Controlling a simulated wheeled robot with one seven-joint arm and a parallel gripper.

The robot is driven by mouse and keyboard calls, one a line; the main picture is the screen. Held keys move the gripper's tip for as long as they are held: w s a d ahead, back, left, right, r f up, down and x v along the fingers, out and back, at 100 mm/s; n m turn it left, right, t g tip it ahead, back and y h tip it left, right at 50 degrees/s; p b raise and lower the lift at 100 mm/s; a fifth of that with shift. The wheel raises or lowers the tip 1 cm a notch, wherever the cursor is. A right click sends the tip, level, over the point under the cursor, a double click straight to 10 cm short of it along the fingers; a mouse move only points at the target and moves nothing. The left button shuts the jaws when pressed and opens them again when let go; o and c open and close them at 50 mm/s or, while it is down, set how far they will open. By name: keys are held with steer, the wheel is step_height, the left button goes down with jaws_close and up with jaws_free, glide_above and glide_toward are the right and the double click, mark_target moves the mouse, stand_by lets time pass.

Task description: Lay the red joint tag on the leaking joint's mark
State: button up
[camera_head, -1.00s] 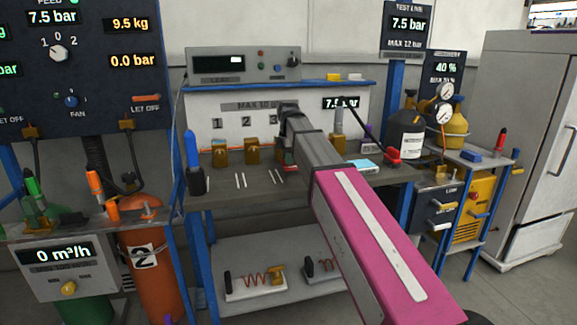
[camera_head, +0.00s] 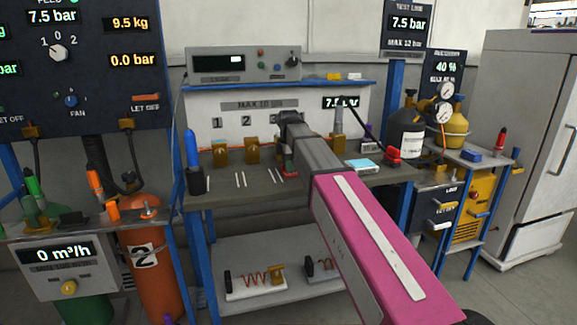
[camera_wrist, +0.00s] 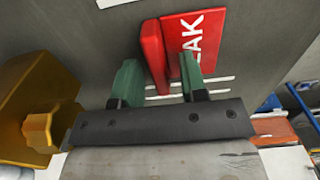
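The red joint tag (camera_wrist: 205,35), with white lettering ending in "AK", shows in the wrist view. In the head view a bit of the red tag (camera_head: 290,174) shows low over the grey bench, beside white stroke marks (camera_head: 275,177) before the brass fitting under number 3. White strokes (camera_wrist: 180,92) also show beneath the fingers in the wrist view. Whether the tag touches the bench I cannot tell. My arm hides part of the bench there.
Brass fittings (camera_head: 252,151) stand in a row along the back of the bench (camera_head: 225,198); a large one (camera_wrist: 40,100) is close left of my gripper. A blue-handled tool (camera_head: 193,155) stands at the left end. A light-blue pad (camera_head: 363,165) lies right of my arm.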

step_height(320, 180, up, 12)
stand_by(0.6)
